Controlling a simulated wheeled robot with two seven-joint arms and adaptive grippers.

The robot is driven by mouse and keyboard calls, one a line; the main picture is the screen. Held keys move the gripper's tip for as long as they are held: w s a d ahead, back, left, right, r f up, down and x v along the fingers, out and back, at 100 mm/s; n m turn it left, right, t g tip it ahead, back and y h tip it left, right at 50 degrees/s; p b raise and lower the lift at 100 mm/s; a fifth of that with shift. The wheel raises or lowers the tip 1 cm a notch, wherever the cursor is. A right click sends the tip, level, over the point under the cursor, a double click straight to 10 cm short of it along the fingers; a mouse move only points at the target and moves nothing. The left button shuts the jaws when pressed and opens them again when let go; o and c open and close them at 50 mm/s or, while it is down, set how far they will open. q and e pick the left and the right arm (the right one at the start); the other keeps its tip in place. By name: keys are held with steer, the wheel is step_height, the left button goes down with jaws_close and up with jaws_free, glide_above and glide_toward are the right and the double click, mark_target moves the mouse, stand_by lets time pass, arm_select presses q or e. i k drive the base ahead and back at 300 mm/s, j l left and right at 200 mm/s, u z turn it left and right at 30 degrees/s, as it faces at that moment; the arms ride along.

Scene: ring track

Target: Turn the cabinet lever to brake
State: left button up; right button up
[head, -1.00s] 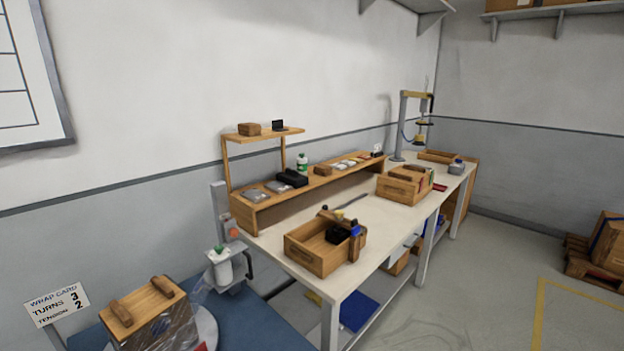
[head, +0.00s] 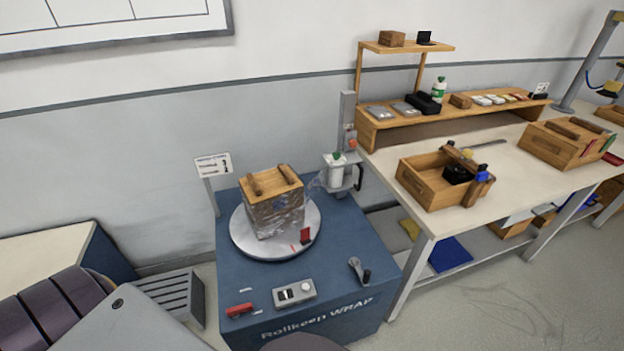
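A blue cabinet (head: 345,245) lettered "Rollkeep WRAP" stands in the lower middle of the head view. A small lever (head: 359,270) with a dark knob sits on its top near the front right corner. I cannot read any brake mark beside it. A grey control box (head: 294,293) with switches and a red-handled tool (head: 239,310) lie along the front of the top. A round turntable (head: 240,243) on the cabinet bears a wooden box (head: 275,208) wrapped in clear film. Neither of my grippers shows in the view.
A film roll holder (head: 341,172) on a post stands at the cabinet's back right. A card on a stand (head: 213,166) is at the back left. A workbench (head: 425,217) with wooden trays adjoins on the right. A grey slatted thing (head: 172,293) is on the left.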

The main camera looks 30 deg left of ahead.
mark_target(234, 312)
steer(key=u, duration=1.8)
